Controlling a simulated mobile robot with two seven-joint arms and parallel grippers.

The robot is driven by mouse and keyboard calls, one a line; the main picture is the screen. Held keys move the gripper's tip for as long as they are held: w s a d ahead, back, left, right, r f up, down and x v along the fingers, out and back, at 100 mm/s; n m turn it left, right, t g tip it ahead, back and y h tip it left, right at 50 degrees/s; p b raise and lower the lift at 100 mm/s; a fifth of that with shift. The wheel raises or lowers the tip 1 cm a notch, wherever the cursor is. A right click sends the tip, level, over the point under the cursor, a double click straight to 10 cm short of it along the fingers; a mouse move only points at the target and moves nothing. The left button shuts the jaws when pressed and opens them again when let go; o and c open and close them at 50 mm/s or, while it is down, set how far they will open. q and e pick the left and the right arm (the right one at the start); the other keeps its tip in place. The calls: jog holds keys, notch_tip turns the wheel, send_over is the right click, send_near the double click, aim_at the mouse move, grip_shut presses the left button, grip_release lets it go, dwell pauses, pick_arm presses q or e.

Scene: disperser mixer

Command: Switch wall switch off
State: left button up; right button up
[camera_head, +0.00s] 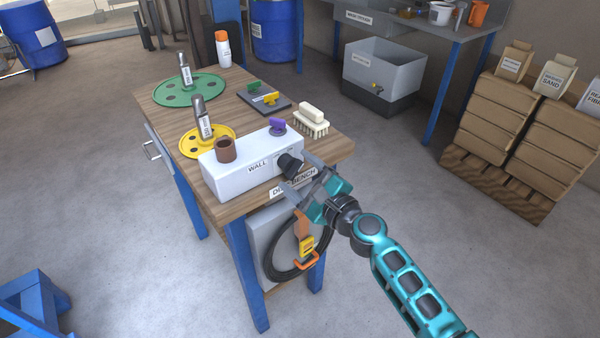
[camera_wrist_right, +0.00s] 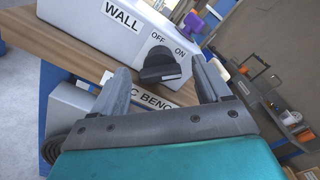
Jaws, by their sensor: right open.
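The wall switch is a white box (camera_head: 232,170) labelled WALL on the near edge of the wooden bench. Its black rotary knob (camera_head: 290,164) is on the front face at the right end. In the right wrist view the knob (camera_wrist_right: 160,66) sits below the printed words OFF and ON; which word it points at is hard to tell. My right gripper (camera_head: 296,178) is open in front of the box. Its two fingers (camera_wrist_right: 162,84) stand on either side of the knob, apart from each other, and contact is not clear. My left gripper is not in view.
On the bench (camera_head: 165,113), a brown cup (camera_head: 225,150) and a purple piece (camera_head: 277,126) sit on or by the box. A yellow disc (camera_head: 190,148), green disc (camera_head: 206,92) and brush (camera_head: 311,122) lie behind. A coiled black cable (camera_head: 272,273) hangs below the bench edge.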

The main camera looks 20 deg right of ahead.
jog(key=shift+w, duration=0.1)
jog(key=shift+c, duration=0.4)
jog(key=c, duration=1)
jog(key=shift+o, duration=0.2)
